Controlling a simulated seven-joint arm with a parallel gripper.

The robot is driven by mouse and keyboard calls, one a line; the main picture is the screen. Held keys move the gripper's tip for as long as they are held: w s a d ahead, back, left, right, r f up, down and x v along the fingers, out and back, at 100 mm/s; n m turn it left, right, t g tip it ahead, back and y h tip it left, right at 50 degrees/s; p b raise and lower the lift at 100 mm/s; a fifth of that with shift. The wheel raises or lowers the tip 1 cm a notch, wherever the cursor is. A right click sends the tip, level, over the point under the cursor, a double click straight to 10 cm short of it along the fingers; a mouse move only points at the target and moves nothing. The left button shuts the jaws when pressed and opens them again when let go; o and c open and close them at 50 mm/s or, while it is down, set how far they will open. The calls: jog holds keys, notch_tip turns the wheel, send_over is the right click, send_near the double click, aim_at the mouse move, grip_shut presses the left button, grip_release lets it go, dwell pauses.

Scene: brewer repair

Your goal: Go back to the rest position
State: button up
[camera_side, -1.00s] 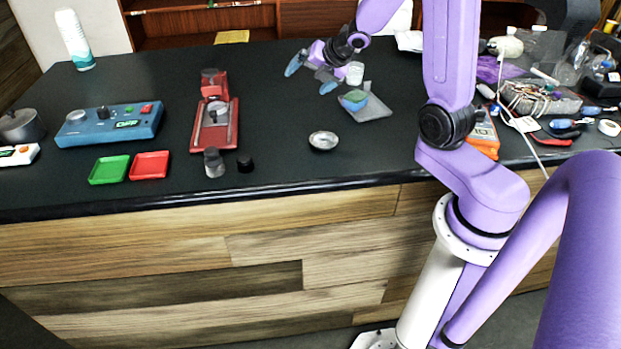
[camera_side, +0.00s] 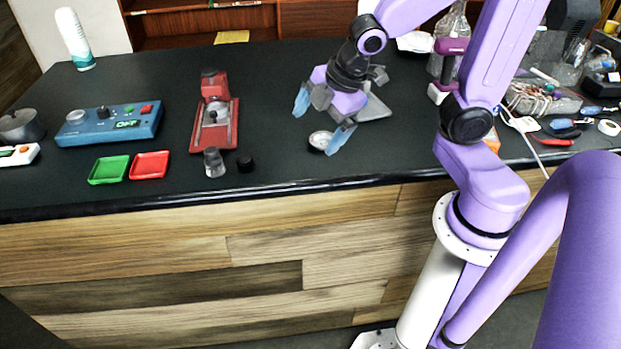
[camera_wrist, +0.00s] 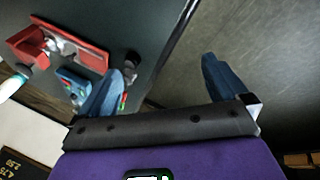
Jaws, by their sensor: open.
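My gripper (camera_side: 321,125) is open and empty, with its blue fingertips spread apart above the counter in the side view. It hangs over a small round metal dish (camera_side: 321,141), which one fingertip partly covers. In the wrist view my gripper (camera_wrist: 160,90) also shows open, with nothing between its fingers. Beyond the fingers the wrist view shows the counter edge and the floor.
A red brewer base (camera_side: 214,125), a grey-clear cup (camera_side: 213,163) and a black cap (camera_side: 245,164) stand left of my gripper. Green (camera_side: 109,169) and red (camera_side: 150,165) trays and a blue control box (camera_side: 110,124) lie further left. Tools clutter the right side.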

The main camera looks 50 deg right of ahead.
jog(key=s+a+m+g, duration=0.1)
jog(key=s+m+g, duration=0.2)
jog(key=s, duration=1.3)
jog(key=shift+s+a+f+g+h, duration=0.2)
jog(key=shift+s+f+g+h, duration=0.15)
jog(key=shift+g, duration=0.25)
jog(key=shift+r, duration=0.1)
